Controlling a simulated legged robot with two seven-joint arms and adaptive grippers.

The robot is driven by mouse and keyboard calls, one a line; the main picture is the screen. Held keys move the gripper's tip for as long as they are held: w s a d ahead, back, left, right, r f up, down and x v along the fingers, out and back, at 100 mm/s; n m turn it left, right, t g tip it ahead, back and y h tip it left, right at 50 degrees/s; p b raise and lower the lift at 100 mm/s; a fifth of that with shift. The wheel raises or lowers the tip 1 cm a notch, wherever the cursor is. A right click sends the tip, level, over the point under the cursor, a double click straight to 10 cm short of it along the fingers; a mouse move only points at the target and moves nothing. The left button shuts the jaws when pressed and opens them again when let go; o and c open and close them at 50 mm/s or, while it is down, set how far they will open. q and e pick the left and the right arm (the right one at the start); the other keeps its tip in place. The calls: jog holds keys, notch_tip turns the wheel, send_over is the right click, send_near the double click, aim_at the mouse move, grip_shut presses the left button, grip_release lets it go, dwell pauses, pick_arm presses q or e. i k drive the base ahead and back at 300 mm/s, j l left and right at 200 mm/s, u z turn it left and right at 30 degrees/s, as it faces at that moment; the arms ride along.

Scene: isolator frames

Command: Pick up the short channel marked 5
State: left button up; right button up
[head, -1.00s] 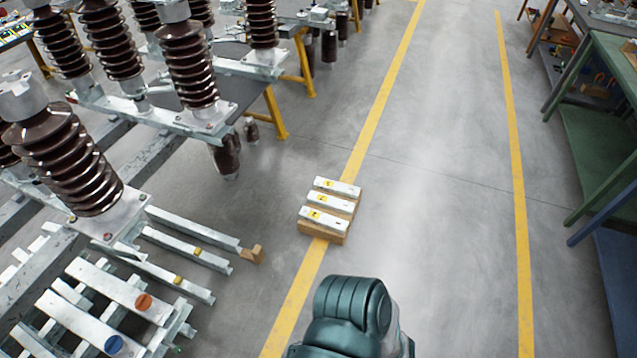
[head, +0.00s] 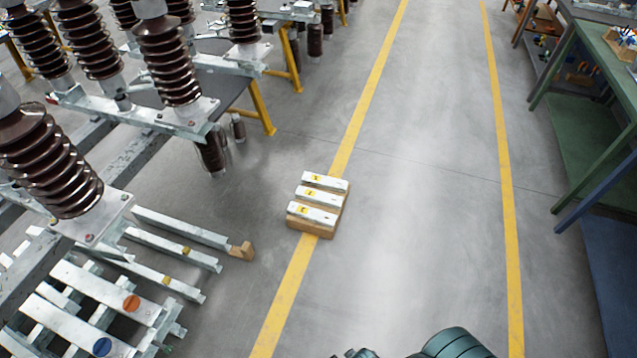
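Three short pale metal channels lie side by side on a wooden block on the floor, the far one (head: 333,185), the middle one (head: 327,199) and the near one (head: 321,216). Each has a yellow label near its left end. The marks on the labels are too small to read, so I cannot tell which channel is marked 5. The wooden block (head: 311,228) sits across the left yellow floor line. Neither gripper shows in the head view.
Longer metal bars (head: 180,228) and a rack with orange and blue discs (head: 131,303) stand at the left, below brown ribbed insulators (head: 40,165). A green bench (head: 590,75) stands at the right. The grey floor between the yellow lines (head: 430,200) is clear.

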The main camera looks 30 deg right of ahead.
aim_at(317, 180)
jog(key=j+z, duration=0.15)
jog(key=z, duration=0.85)
jog(key=i+l+z, duration=0.25)
jog(key=i+z, duration=0.2)
jog(key=i, duration=0.2)
jog(key=i+l, duration=0.15)
jog(key=i, duration=0.55)
jog(key=i+l, duration=0.15)
jog(key=i, duration=0.5)
jog(key=i+l, duration=0.15)
jog(key=i, duration=0.55)
